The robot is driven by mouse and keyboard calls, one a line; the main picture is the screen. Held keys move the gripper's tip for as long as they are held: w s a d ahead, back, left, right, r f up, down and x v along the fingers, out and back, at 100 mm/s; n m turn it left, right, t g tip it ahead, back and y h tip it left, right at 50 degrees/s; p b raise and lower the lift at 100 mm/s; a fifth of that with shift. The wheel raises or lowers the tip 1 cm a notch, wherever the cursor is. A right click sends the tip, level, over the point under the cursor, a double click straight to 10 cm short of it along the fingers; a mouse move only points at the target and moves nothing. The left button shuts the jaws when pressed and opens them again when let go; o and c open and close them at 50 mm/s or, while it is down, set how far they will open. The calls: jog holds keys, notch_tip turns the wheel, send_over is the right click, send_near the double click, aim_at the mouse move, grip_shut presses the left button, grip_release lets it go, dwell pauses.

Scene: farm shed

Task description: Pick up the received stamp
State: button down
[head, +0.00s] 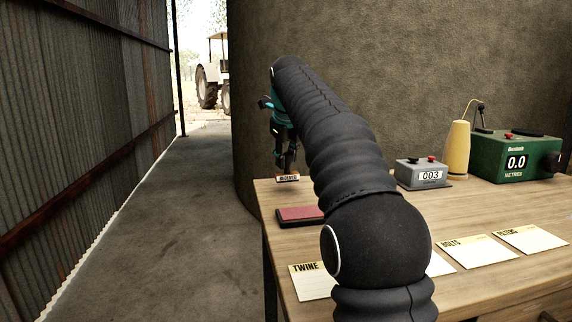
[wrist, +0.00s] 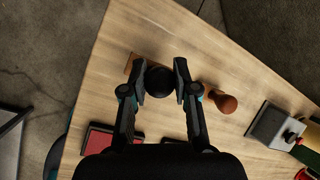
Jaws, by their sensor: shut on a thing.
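The stamp in my gripper has a round black knob (wrist: 160,81) and a wooden block, partly hidden under the knob and left finger in the wrist view. In the head view its block (head: 288,178) shows a small label, too small to read surely, at the table's far left corner. My gripper (head: 288,158) points down over it. In the wrist view my gripper (wrist: 164,80) has its fingers on either side of the knob, shut on it. The stamp looks upright; I cannot tell whether it touches the tabletop. A second stamp with a brown wooden handle (wrist: 223,101) stands to the right.
The wooden table (head: 460,205) carries a red ink pad (head: 299,215), a grey counter (head: 422,173), a twine cone (head: 456,150) and a green metre box (head: 510,157). Label cards, including TWINE (head: 312,283), lie along the front. Open floor (head: 160,220) is at left.

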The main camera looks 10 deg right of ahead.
jog(key=s+d+r, duration=0.7)
jog(key=d+r, duration=0.1)
jog(key=d, duration=0.1)
jog(key=shift+d, duration=0.2)
jog(key=c, duration=1.6)
grip_release()
jog(key=c, duration=0.3)
jog(key=shift+o, duration=1)
jog(key=shift+c, duration=0.4)
